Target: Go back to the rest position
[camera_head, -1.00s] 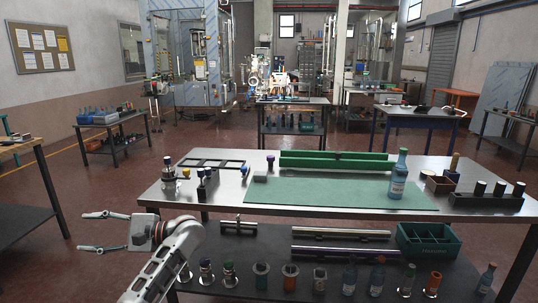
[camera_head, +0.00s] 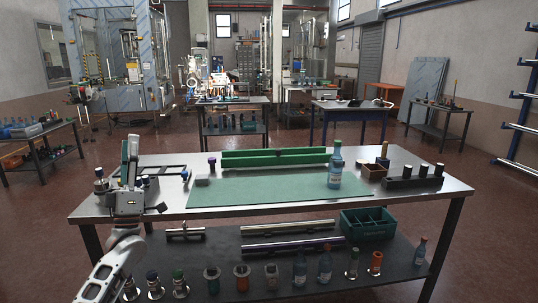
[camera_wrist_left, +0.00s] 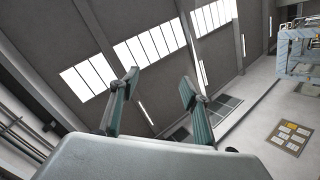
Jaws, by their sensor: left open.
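My left gripper (camera_head: 131,155) is raised in front of the left end of the work table (camera_head: 330,208), with its fingers pointing up. In the left wrist view its two green-grey fingers (camera_wrist_left: 153,92) stand apart with nothing between them. That view looks toward the wall and windows. My left arm comes in from the lower left corner of the head view. The gripper hides part of the small items behind it. My right gripper is not in view.
A blue bottle (camera_head: 335,170) stands on the green mat (camera_head: 260,190) at its right end. A green rail (camera_head: 270,157) lies behind it. A green crate (camera_head: 368,222) and several bottles stand on the lower shelf. Small capped pieces (camera_head: 100,183) stand beside the gripper.

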